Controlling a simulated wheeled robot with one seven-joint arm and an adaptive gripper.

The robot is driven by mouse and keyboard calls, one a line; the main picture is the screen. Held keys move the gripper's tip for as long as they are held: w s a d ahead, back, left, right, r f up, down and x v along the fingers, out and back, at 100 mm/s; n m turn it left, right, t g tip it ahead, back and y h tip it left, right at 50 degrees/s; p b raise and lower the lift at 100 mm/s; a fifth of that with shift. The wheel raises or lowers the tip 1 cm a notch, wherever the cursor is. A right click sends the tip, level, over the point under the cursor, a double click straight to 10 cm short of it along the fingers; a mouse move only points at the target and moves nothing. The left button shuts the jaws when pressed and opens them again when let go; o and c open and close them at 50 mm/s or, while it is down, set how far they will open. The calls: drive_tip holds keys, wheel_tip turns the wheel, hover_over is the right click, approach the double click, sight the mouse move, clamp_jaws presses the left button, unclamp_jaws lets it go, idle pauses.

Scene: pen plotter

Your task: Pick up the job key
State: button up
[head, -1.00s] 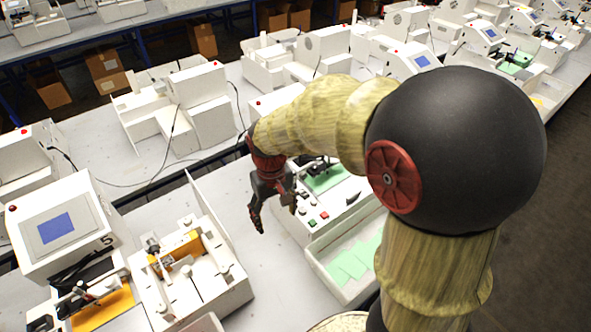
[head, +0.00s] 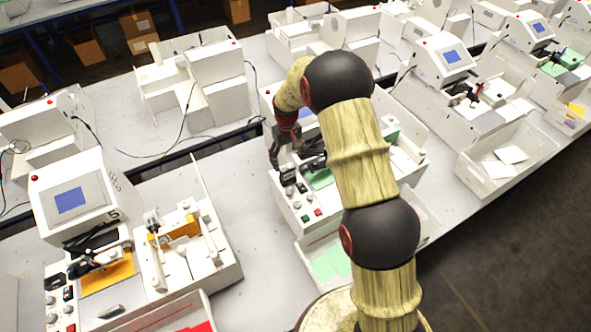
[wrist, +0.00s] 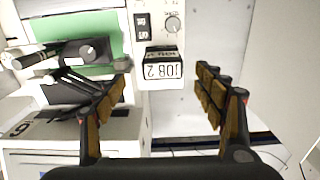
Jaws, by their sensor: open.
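The job key (wrist: 163,68) is a small black block with a white label reading JOB 2, upside down in the wrist view. It sits at the end of the plotter's white control panel (wrist: 157,100), below a knob. In the head view it seems to be the dark piece (head: 288,177) just under my gripper (head: 279,158). In the wrist view my gripper (wrist: 163,78) is open, with one finger on each side of the key and a gap to both. Nothing is held. Whether the fingertips are level with the key is unclear.
A round knob (wrist: 172,24) and a switch marked on and off are close to the key. The plotter's green sheet (wrist: 80,45) and dark pen parts lie left. A neighbouring plotter with a blue screen (head: 70,200) stands left, with bare table (head: 225,165) between.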

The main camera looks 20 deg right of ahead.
sight(287, 168)
drive_tip(key=shift+s+a+f, duration=0.25)
drive_tip(key=shift+a+f, duration=0.05)
drive_tip(key=shift+f, duration=0.2)
drive_tip(key=shift+w+f+p, duration=0.15)
drive_tip(key=shift+f+p, duration=0.15)
drive_tip(key=shift+f, duration=0.55)
drive_tip(key=shift+d+f, duration=0.1)
drive_tip(key=shift+f, duration=0.2)
drive_tip(key=shift+w+f+p, duration=0.1)
drive_tip(key=shift+f+p, duration=0.8)
drive_tip(key=shift+f, duration=1.3)
drive_tip(key=shift+c, duration=1.3)
drive_tip(key=c, duration=0.9)
drive_tip(key=shift+c, duration=0.2)
